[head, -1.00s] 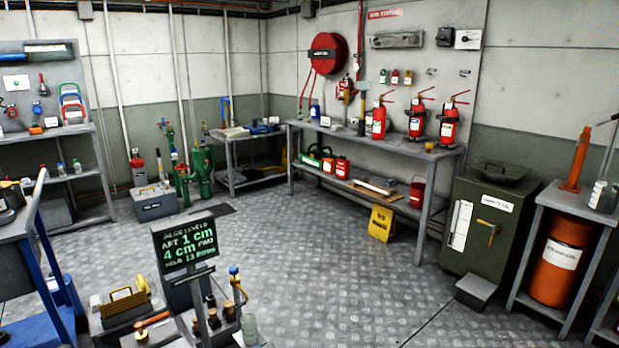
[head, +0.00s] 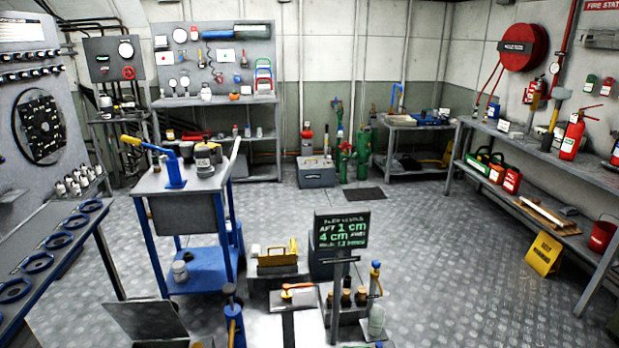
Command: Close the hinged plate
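A flat grey plate (head: 147,320) shows at the bottom edge of the head view, left of the middle. Neither of my grippers is in view.
A blue-framed cart (head: 176,184) stands beyond the plate. A low stand with a black display sign (head: 341,231) is in the middle foreground. A shelf bench with fire extinguishers lines the right wall. The chequered metal floor (head: 440,255) is clear at centre right.

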